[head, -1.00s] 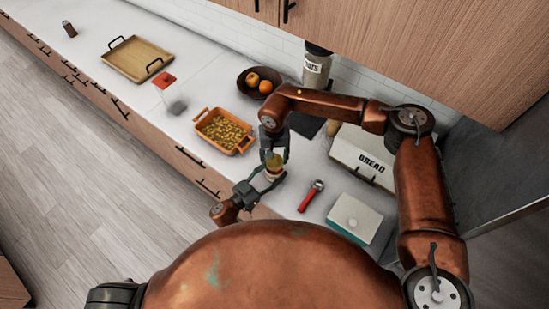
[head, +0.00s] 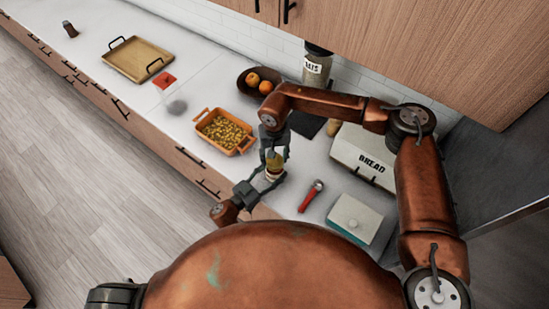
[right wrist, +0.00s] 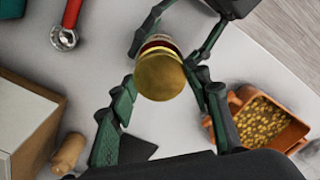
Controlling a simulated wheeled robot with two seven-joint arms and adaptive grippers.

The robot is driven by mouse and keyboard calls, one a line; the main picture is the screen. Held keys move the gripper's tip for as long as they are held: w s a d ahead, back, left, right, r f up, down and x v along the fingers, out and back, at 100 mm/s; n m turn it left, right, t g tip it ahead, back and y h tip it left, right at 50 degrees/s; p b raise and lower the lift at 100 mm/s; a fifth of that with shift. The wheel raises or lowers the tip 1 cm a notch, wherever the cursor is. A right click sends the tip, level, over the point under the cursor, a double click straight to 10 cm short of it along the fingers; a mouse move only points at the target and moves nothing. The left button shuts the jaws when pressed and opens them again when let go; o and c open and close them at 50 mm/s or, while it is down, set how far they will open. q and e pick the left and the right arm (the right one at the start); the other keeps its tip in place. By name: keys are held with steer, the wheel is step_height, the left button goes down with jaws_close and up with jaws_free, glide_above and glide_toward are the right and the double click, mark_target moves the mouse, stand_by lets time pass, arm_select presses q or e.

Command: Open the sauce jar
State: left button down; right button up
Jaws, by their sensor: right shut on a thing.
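The sauce jar (head: 272,176) stands near the counter's front edge, with a gold lid (right wrist: 160,75) on its top end. A red and pale band of the jar shows behind the lid in the right wrist view. My right gripper (head: 274,157) comes from above and is shut on the lid, one finger on each side. My left gripper (head: 257,188) comes in low from the left, its fingers around the jar's lower body; they also show in the right wrist view (right wrist: 168,48). I cannot tell whether the lid is loose from the jar.
An orange baking dish (head: 225,131) with yellowish food is left of the jar. A red-handled tool (head: 311,196) and a white-and-teal box (head: 354,219) are to the right. A bread box (head: 365,157), fruit bowl (head: 257,82) and canister (head: 316,67) stand behind.

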steer(key=shift+r, duration=0.75)
steer(key=shift+r, duration=2)
arm_select(q)
steer(key=c, duration=0.8)
jaws_free()
steer(key=v, duration=1.2)
